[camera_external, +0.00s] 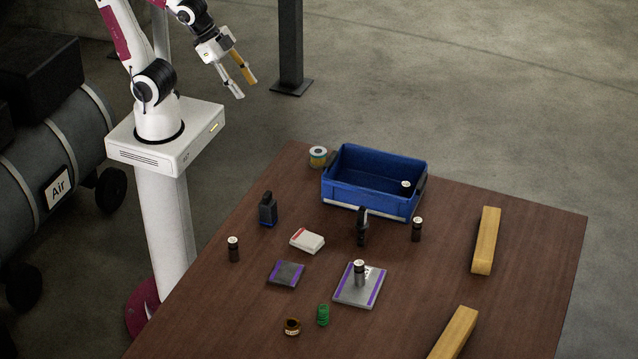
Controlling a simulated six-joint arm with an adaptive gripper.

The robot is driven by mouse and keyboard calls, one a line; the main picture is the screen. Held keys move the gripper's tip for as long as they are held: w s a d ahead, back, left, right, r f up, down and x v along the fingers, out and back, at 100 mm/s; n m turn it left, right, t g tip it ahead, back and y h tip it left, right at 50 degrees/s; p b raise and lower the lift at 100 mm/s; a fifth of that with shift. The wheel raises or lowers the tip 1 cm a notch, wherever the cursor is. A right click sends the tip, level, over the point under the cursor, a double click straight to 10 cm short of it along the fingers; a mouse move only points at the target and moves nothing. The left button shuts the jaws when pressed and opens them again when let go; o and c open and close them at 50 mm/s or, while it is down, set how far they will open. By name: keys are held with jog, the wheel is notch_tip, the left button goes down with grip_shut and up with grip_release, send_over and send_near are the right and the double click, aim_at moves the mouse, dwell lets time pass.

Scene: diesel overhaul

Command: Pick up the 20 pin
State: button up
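Several dark cylindrical pins with pale, marked tops show; the marks are too small to read, so I cannot tell which is the 20 pin. One pin (233,250) stands at the left of the table. Another pin (359,276) stands upright on a grey plate with purple edges (343,294).
A dark block (268,210), white-red box (307,240), small purple-edged plate (286,273), black upright part (361,227), green spring (323,315), brass ring (292,327) and spool (318,157) stand around. Yellow bars (486,240) lie right.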

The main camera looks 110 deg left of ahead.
jog(key=w+f+m+t+h, duration=0.1)
jog(key=w+f+m, duration=0.2)
jog(key=w+f, duration=0.35)
jog(key=w+f+m+t, duration=0.1)
jog(key=w+f+m, duration=0.25)
jog(key=w, duration=0.55)
jog(key=m+g+h, duration=0.3)
jog(key=m+h, duration=0.4)
jog(key=h, duration=0.5)
send_near(234, 250)
jog(key=w, duration=0.2)
jog(key=shift+w+a+f, duration=0.25)
jog(key=shift+a+f, duration=0.05)
jog(key=shift+a, duration=0.05)
jog(key=shift+s+d+f+n+h, duration=0.2)
jog(key=shift+s+h, duration=0.1)
jog(key=shift+s, duration=0.15)
jog(key=shift+s+d+f+n+h, duration=0.15)
jog(key=shift+s+n+h, duration=0.15)
jog(key=shift+s, duration=0.15)
jog(key=shift+s+d+f+n+h, duration=0.1)
jog(key=shift+s+d+n+h, duration=0.15)
jog(key=shift+s, duration=0.25)
jog(key=shift+t, duration=0.3)
jog(key=shift+x, duration=1.25)
